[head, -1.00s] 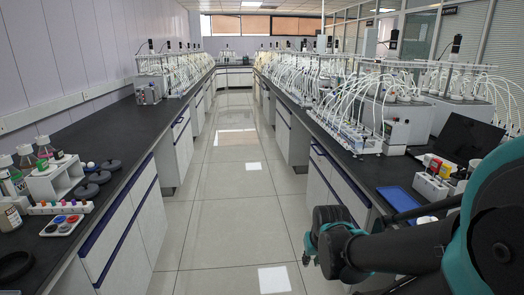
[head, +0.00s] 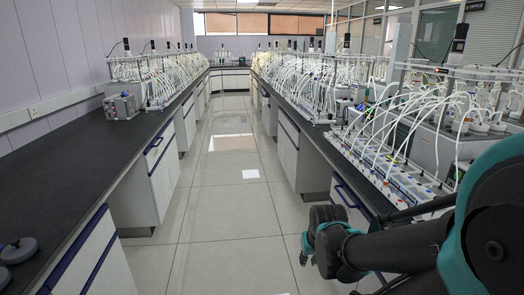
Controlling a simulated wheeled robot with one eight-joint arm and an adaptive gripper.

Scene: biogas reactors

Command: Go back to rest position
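My arm reaches in from the lower right in the head view, folded low over the aisle beside the right bench. My gripper (head: 304,256) shows only as a small dark tip at the arm's left end. Most of it is hidden behind the teal and black wrist, so I cannot tell whether it is open or shut. No held object is visible.
The tiled aisle (head: 225,190) runs clear between two benches. The left bench top (head: 90,160) is mostly bare, with dark round pieces (head: 18,250) near its front. Reactor rigs with white tubes (head: 405,125) crowd the right bench close to my arm. More reactors (head: 160,75) stand at left.

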